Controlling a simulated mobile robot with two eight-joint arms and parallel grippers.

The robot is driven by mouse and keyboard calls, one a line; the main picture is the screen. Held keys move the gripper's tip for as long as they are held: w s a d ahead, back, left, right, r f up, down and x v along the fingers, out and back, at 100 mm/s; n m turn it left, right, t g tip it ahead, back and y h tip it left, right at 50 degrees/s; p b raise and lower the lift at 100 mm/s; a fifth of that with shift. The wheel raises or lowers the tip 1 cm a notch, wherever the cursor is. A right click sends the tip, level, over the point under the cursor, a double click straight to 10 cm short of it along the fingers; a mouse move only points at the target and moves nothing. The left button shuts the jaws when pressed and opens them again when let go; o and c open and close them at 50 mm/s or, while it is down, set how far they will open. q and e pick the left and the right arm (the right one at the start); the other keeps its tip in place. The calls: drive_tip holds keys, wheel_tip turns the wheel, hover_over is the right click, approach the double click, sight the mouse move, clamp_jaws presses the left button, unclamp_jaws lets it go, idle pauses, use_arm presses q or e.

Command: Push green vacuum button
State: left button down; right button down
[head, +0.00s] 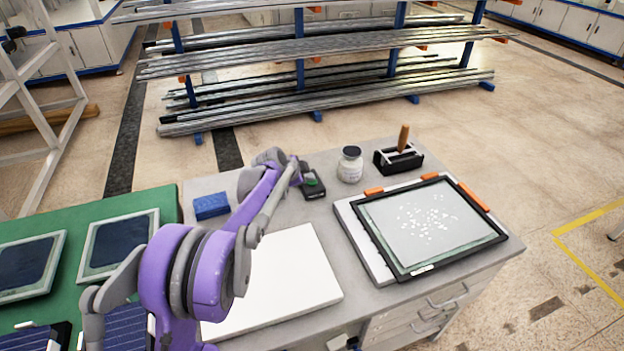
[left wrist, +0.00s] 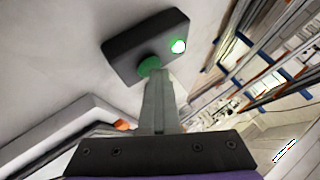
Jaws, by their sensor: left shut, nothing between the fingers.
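A small dark control box (head: 317,192) lies on the grey bench top, near its back edge. It carries a round green button (left wrist: 149,64), which also shows in the head view (head: 311,180). A small green light (left wrist: 179,46) glows on the box in the left wrist view. My left gripper (left wrist: 157,74) is shut and empty, with its fingertips at the green button and covering part of it. I cannot tell whether they press it down. My right gripper is not in view.
A white board (head: 280,280) and a black-framed panel (head: 428,228) lie in front.

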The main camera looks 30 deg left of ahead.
sight(309, 183)
use_arm(q)
drive_tip(key=shift+r, duration=0.3)
wheel_tip(309, 183, up, 6)
drive_tip(key=p, duration=0.4)
drive_tip(key=shift+p, duration=0.4)
